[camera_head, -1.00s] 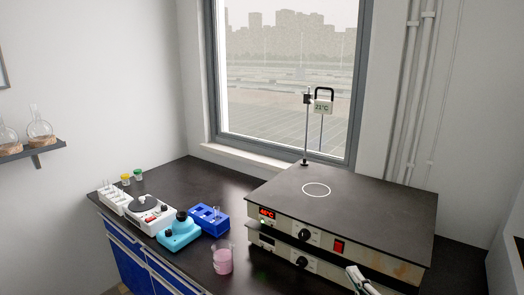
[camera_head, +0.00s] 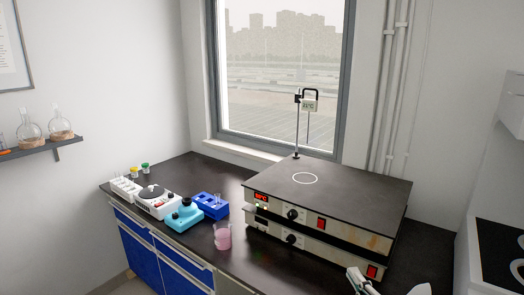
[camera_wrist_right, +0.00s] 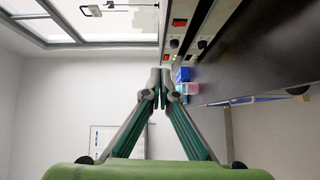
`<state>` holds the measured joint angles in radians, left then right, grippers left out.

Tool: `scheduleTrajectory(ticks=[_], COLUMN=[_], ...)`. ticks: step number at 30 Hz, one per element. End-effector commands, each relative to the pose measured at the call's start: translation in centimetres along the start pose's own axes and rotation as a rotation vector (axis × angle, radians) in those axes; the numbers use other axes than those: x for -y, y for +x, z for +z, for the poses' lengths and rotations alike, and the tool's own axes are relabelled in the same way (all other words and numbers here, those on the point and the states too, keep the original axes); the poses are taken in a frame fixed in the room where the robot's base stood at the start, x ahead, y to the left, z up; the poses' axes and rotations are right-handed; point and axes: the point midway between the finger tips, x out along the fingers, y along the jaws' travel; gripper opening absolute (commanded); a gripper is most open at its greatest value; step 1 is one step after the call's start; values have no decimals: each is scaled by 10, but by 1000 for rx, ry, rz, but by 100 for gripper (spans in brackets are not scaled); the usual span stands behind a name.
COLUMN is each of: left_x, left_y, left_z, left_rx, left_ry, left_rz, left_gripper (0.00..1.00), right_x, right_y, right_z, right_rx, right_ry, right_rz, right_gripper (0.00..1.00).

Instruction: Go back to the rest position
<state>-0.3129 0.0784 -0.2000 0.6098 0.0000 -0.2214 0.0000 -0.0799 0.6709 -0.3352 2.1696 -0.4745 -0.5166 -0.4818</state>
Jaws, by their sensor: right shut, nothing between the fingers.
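My right gripper (camera_head: 362,281) shows at the bottom edge of the head view, in front of the hot plate stack. In the right wrist view its two fingers (camera_wrist_right: 160,92) meet at the tips, shut with nothing between them. It is apart from the bench and the objects on it. My left gripper is in neither view.
Two stacked hot plates (camera_head: 330,190) stand on the dark bench (camera_head: 190,240). A beaker of pink liquid (camera_head: 222,236), a blue rack (camera_head: 210,206), a turquoise device (camera_head: 185,216) and a white device (camera_head: 157,202) stand to their left. A cabinet with a dark top (camera_head: 500,252) is at the right.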

Motion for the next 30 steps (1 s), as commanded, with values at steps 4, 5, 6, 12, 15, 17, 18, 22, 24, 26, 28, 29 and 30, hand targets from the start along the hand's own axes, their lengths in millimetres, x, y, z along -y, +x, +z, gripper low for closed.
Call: scheduleTrajectory(ticks=[4,5,6,12,15,17,18,22,24,26,28,29,30], left_x=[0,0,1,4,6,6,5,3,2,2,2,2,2], left_y=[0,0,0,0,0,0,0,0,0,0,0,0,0], left_z=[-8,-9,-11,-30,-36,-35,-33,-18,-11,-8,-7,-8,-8], left_rx=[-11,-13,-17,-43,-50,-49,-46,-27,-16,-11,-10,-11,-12], left_ry=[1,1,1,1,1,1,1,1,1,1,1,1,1], left_rz=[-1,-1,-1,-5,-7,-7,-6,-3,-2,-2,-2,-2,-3], left_gripper=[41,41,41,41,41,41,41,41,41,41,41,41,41], right_x=[14,17,23,58,82,99,111,154,177,192,207,212,218], right_y=[-7,-9,-12,-34,-51,-64,-75,-120,-149,-173,-199,-210,-224], right_z=[4,6,8,16,18,19,18,12,4,-4,-14,-18,-25], right_rx=[47,60,80,194,269,323,362,513,601,672,748,781,819], right_ry=[91,112,147,341,464,545,603,811,922,1004,1087,1119,1158], right_rz=[-42,-53,-70,-175,-247,-296,-333,-475,-558,-625,-695,-725,-762], right_gripper=[0,0,0,0,0,0,0,0,0,0,0,0,0])
